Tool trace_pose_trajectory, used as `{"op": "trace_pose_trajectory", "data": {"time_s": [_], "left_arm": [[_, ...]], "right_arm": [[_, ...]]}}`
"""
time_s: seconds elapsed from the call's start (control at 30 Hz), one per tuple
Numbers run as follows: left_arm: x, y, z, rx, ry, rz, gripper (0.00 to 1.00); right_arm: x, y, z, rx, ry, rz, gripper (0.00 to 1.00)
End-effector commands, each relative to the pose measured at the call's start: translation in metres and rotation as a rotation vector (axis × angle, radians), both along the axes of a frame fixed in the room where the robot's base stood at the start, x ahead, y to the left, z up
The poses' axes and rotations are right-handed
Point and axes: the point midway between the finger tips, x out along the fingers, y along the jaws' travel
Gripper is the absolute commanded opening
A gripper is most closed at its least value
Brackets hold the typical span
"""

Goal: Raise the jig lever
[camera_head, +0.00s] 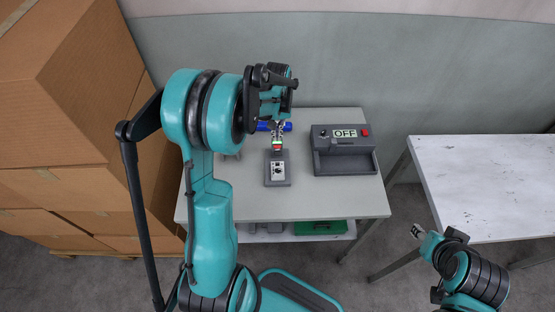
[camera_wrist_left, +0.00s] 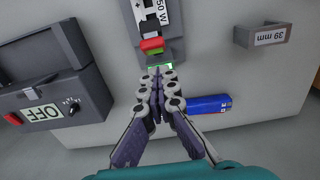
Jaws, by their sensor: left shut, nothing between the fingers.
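A small grey jig (camera_head: 278,182) stands on the grey table, with a white label plate on top; it also shows in the left wrist view (camera_wrist_left: 172,28). At its far end is a red piece (camera_wrist_left: 151,44) with a green part beside it. I cannot tell for certain which part is the lever. My left gripper (camera_head: 277,140) is shut and empty, its tips (camera_wrist_left: 157,70) close to the jig's red and green end. Contact cannot be made out. My right gripper (camera_head: 417,232) is low at the right, away from the jig; its fingers are too small to judge.
A dark grey box marked OFF (camera_head: 343,160) with a red button stands right of the jig. A blue cylinder (camera_wrist_left: 208,108) lies beyond the jig. A grey bracket marked 39 mm (camera_wrist_left: 262,35) is on the table. Cardboard boxes (camera_head: 75,110) fill the left. A white table (camera_head: 490,180) is at right.

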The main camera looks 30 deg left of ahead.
Motion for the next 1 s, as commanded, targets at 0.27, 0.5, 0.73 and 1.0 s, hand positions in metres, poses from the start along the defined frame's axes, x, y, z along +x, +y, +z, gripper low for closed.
{"op": "trace_pose_trajectory", "data": {"time_s": [0.27, 0.5, 0.73, 1.0], "left_arm": [[0.0003, 0.0002, 0.0001, 0.000, 0.000, 0.000, 0.00], [0.0048, 0.0029, -0.0017, 0.000, 0.000, 0.000, 0.00], [0.0075, 0.0046, -0.0022, 0.000, 0.000, 0.000, 0.00], [0.0079, 0.0049, -0.0024, 0.000, 0.000, 0.000, 0.00]], "right_arm": [[0.0000, 0.0000, 0.0000, 0.000, 0.000, 0.000, 0.40], [0.0000, 0.0000, -0.0020, 0.000, 0.000, 0.000, 0.40], [0.0000, 0.0000, -0.0027, 0.000, 0.000, 0.000, 0.40], [0.0000, 0.0000, -0.0029, 0.000, 0.000, 0.000, 0.40]]}}
